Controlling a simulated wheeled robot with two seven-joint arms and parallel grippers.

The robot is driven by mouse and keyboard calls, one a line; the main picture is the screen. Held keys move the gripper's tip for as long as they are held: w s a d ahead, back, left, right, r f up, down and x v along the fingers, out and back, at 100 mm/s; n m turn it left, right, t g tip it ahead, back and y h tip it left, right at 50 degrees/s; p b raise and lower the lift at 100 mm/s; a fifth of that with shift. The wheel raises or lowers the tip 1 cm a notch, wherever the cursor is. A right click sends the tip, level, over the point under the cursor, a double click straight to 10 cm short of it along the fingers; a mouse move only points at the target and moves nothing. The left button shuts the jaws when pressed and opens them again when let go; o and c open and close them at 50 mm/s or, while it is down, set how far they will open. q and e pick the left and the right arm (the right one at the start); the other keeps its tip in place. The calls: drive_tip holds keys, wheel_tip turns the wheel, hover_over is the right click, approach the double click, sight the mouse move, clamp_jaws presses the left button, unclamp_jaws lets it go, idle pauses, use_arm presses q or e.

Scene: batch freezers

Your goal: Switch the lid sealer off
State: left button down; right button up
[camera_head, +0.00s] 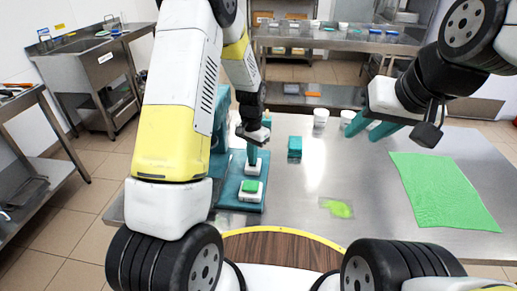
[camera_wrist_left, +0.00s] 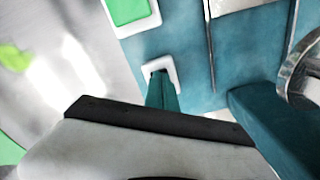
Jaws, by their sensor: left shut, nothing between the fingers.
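The lid sealer is a teal machine with a flat base (camera_head: 226,192) on the left of the steel table. Its base carries a green button in a white frame (camera_head: 250,187), also seen in the left wrist view (camera_wrist_left: 128,10). Beyond it is a second white-framed control (camera_head: 262,168), also in the left wrist view (camera_wrist_left: 172,66). My left gripper (camera_head: 252,160) is shut and empty, pointing down with its tips at this second control. In the left wrist view the fingertips (camera_wrist_left: 161,80) overlap its frame and hide its middle; I cannot tell whether they press it. My right gripper (camera_head: 371,128) is open and empty above the table.
A teal block (camera_head: 295,147) stands right of the sealer, with white cups (camera_head: 320,117) behind it. A green cloth (camera_head: 440,188) lies at the right. A green patch (camera_head: 338,208) lies near the front edge. The middle of the table is clear.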

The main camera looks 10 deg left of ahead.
use_arm(q)
drive_tip(key=shift+f, duration=0.25)
drive_tip(key=shift+r, duration=3.5)
drive_tip(key=shift+r, duration=0.1)
